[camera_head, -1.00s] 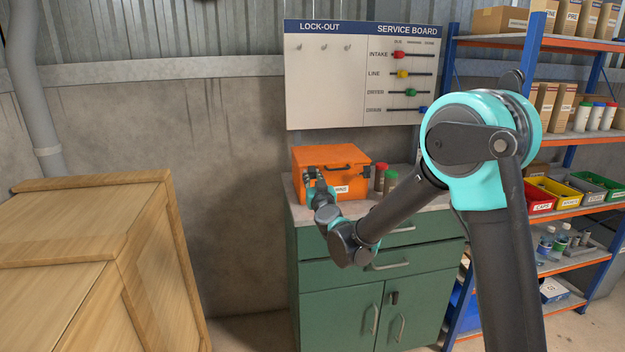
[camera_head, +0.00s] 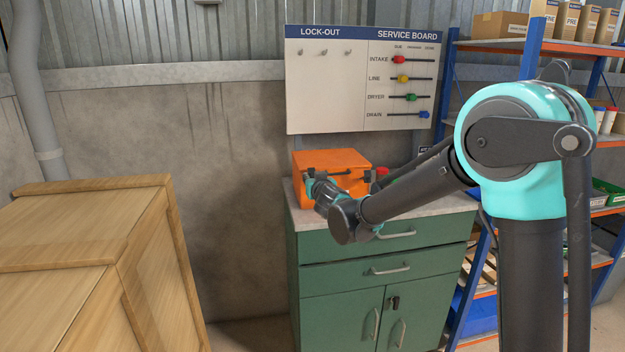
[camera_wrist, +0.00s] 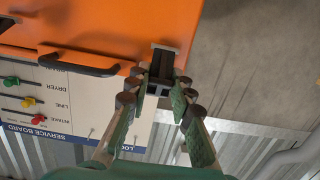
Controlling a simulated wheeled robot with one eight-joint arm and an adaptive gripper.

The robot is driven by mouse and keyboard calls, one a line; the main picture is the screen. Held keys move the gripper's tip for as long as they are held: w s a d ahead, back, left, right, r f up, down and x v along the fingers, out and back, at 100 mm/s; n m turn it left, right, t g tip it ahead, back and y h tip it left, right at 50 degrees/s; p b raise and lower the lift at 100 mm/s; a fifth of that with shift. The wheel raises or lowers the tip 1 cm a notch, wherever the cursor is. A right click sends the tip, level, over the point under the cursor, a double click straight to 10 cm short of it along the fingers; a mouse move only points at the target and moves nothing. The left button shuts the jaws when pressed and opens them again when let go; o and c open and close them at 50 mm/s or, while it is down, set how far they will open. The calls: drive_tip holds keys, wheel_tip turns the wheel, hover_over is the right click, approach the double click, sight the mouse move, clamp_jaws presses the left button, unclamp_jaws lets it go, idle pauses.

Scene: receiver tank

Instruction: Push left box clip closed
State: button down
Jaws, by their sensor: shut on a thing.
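The orange box (camera_head: 347,161) stands on the green cabinet's worktop, and its front also fills the upper left of the wrist view (camera_wrist: 110,22). A black clip (camera_wrist: 163,62) sits at the box edge in the wrist view, beside the box's dark handle (camera_wrist: 80,62). My gripper (camera_wrist: 158,82) has its fingers on either side of the clip and is shut on it. How far the clip is closed cannot be told.
The service board (camera_head: 366,80) hangs on the wall above the box. A red-capped container (camera_head: 382,172) stands right of the box, partly behind my arm. A wooden crate (camera_head: 85,230) fills the lower left. A shelf rack (camera_head: 530,60) stands at the right.

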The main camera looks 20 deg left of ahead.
idle(0.3)
drive_tip(key=c, duration=1.3)
unclamp_jaws()
drive_tip(key=v, duration=1.2)
